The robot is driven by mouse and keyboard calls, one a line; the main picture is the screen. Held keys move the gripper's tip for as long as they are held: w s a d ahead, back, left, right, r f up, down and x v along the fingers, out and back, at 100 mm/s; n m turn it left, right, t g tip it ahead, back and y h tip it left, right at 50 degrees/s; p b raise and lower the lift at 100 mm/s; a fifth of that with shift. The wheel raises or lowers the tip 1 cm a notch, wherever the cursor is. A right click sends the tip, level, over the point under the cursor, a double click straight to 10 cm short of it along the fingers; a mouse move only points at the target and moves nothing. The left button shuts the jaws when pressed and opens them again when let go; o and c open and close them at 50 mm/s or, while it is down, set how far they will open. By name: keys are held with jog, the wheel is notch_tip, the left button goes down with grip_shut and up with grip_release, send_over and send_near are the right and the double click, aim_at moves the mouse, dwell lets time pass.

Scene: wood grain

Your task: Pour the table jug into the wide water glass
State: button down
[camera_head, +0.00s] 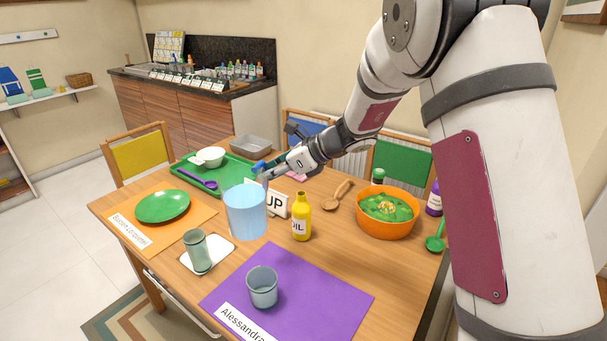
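The table jug (246,213), light blue and see-through, appears upright near the middle of the table. I cannot tell whether its base touches the table. The wide water glass (262,288), short and clear grey, stands upright on the purple placemat, in front of the jug and slightly right. No liquid can be made out in either. My gripper (263,173), with blue at its fingertips, reaches in from the right to just behind and above the jug's rim. Whether its fingers are closed on the jug is unclear; the jug's far side is hidden.
A taller, narrower glass (197,252) stands on a white coaster (224,247) left of the wide glass. A yellow oil bottle (301,218) and a partly hidden sign (277,204) are right of the jug. An orange bowl (386,216) stands farther right. The purple placemat (322,295) has free room.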

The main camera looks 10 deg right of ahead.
jog(key=w+a+f+n+g+y+b, duration=0.1)
jog(key=a+f+n+g+b, duration=0.1)
jog(key=a+f+n+g, duration=0.2)
jog(key=f+n+g, duration=0.1)
jog(key=n+g, duration=0.1)
jog(key=n, duration=0.1)
jog(key=shift+w+a+f+g+b, duration=0.25)
jog(key=shift+g+b, duration=0.05)
jog(key=shift+d, duration=0.15)
jog(key=shift+w+r+n+t+y+p, duration=0.15)
jog(key=shift+n+t+p, duration=0.1)
jog(key=shift+n+t, duration=0.2)
jog(key=shift+w+r+n+t+y+p, duration=0.15)
jog(key=shift+n+t+p, duration=0.15)
jog(key=shift+t, duration=0.25)
jog(key=shift+f, duration=0.1)
